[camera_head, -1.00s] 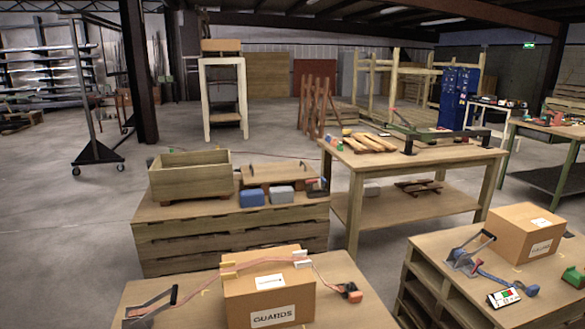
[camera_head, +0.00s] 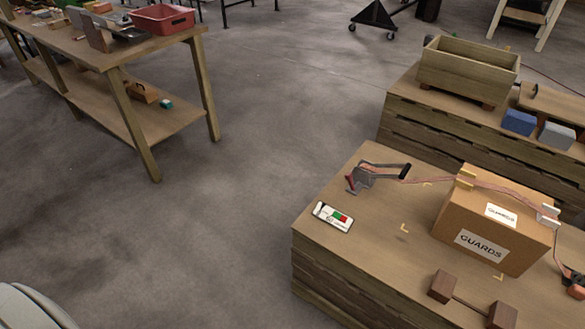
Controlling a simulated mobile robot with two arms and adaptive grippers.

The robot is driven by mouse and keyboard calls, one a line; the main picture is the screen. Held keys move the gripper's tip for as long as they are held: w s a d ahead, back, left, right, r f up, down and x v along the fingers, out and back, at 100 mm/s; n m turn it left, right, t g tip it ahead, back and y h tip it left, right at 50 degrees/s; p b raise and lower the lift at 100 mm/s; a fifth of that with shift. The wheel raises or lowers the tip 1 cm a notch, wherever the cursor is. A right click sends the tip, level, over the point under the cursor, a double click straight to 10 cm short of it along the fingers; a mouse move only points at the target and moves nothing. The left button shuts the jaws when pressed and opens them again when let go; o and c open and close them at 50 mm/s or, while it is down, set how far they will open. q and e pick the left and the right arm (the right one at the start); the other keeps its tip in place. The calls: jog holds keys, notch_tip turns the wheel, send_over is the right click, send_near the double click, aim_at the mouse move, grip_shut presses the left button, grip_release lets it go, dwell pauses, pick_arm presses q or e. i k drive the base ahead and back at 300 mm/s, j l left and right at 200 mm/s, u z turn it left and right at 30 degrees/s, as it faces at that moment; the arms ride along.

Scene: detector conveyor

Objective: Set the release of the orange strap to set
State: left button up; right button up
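The orange strap (camera_head: 515,195) runs over the top of a cardboard box (camera_head: 455,218) labelled GUARDS, on a pallet-stack bench at the right. At its left end is a grey metal ratchet buckle (camera_head: 362,178) with a black-tipped handle (camera_head: 398,169). The handle sticks out to the right, towards the box. A small red part shows at the buckle's left side. An orange end piece (camera_head: 573,285) lies at the right edge. A white card (camera_head: 333,217) with green and red patches lies in front of the buckle. Neither gripper is in view.
Brown wooden blocks (camera_head: 443,287) joined by a bar sit at the bench's front. A pallet stack (camera_head: 425,118) with a wooden crate (camera_head: 466,75) stands behind. A table (camera_head: 165,48) with a red bin (camera_head: 162,18) is at upper left. The floor between is clear.

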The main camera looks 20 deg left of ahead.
aim_at(349, 177)
jog(key=u, duration=0.25)
jog(key=i+j, duration=0.7)
jog(key=i, duration=0.1)
